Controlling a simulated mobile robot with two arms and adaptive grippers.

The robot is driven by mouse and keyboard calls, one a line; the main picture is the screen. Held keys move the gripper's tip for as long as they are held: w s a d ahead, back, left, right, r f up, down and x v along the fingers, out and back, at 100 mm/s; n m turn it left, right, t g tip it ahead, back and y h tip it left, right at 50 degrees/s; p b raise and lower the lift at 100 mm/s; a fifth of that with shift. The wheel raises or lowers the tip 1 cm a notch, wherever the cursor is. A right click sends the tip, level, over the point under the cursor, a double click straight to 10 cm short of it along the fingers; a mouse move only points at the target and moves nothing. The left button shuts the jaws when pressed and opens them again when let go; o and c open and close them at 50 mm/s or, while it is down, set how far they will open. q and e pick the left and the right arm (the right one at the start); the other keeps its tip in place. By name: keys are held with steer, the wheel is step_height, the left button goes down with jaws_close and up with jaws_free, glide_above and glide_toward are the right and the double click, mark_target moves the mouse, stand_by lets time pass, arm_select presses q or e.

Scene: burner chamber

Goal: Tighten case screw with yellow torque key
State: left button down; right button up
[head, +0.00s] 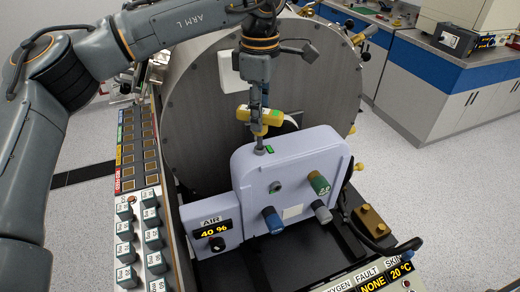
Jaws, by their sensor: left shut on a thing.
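The yellow torque key (257,118) is a T-shaped tool with a short shaft pointing down. My left gripper (262,106) is shut on it from above. The key's tip (259,149) is at the top left edge of the pale lavender case (292,165), beside a small green mark (269,149). The case screw itself is hidden under the tip, and I cannot tell whether the tip is seated on it. My right gripper is not in view.
The big round grey chamber (205,125) stands behind the case. The case front has blue, green and grey knobs. An AIR panel (211,227) reading 40 % sits at left. A row of labelled switches (140,240) runs along the left edge. A blue-white bench (425,75) stands at back right.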

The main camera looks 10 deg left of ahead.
arm_select(q)
steer(key=shift+r+p, duration=0.85)
steer(key=shift+r, duration=0.5)
steer(key=shift+r+p, duration=1.45)
steer(key=shift+r, duration=0.6)
steer(key=shift+f, duration=0.1)
steer(key=shift+n+b, duration=0.35)
steer(key=shift+n, duration=1.25)
